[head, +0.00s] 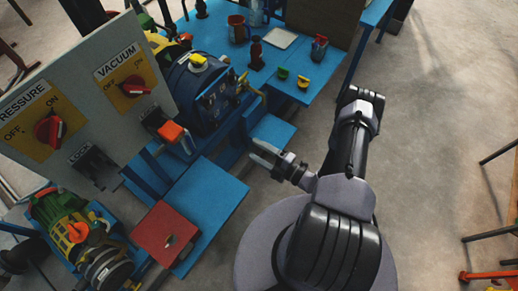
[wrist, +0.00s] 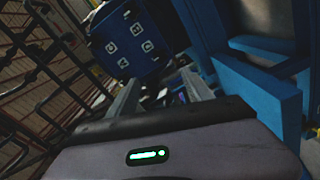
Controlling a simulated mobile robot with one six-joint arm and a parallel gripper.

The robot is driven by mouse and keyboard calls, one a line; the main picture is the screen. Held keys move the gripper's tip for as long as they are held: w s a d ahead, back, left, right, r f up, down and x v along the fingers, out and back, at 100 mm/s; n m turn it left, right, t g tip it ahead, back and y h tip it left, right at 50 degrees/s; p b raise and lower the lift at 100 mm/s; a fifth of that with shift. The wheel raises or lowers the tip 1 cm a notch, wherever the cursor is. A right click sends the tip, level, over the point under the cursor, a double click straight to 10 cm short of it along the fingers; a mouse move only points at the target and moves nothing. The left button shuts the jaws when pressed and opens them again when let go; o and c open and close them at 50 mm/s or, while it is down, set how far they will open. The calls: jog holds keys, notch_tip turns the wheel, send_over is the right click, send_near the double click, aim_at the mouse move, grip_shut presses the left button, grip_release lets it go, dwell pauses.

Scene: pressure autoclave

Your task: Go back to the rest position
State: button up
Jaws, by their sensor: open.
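My gripper (head: 260,153) is open and empty in the head view. Its fingers point left toward the blue bench frame, in front of the autoclave (head: 195,90). My arm is folded at the elbow above my round base. In the wrist view, my gripper (wrist: 163,88) shows two grey fingers spread apart with nothing held between them. Beyond them is a dark blue block (wrist: 130,40) with white square markings.
A panel (head: 95,95) with red pressure and vacuum knobs stands at left. A red box (head: 167,236) sits on a low blue table (head: 215,192). A blue workbench (head: 290,62) holds cups and small items. Blue beams (wrist: 260,90) fill the wrist view's right.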

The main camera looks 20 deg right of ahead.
jog(key=shift+s+d, duration=0.1)
jog(key=shift+s, duration=0.25)
jog(key=a+r+n+g+y, duration=0.3)
jog(key=a+r+n+g, duration=0.3)
jog(key=r+n, duration=0.55)
jog(key=a+r+n+g+y, duration=0.2)
jog(key=a+r+n+g, duration=0.2)
jog(key=r+n+g, duration=0.55)
jog(key=s+r+n+t+h, duration=0.2)
jog(key=s+r+n+h, duration=0.4)
jog(key=r+n, duration=0.3)
jog(key=s+r+n+t+h, duration=0.3)
jog(key=s+r+n+h, duration=0.3)
jog(key=n, duration=1.1)
notch_tip(320, 180, up, 4)
jog(key=shift+s+f+n+t, duration=0.1)
jog(key=shift+s+n+t, duration=0.25)
jog(key=shift+s, duration=0.65)
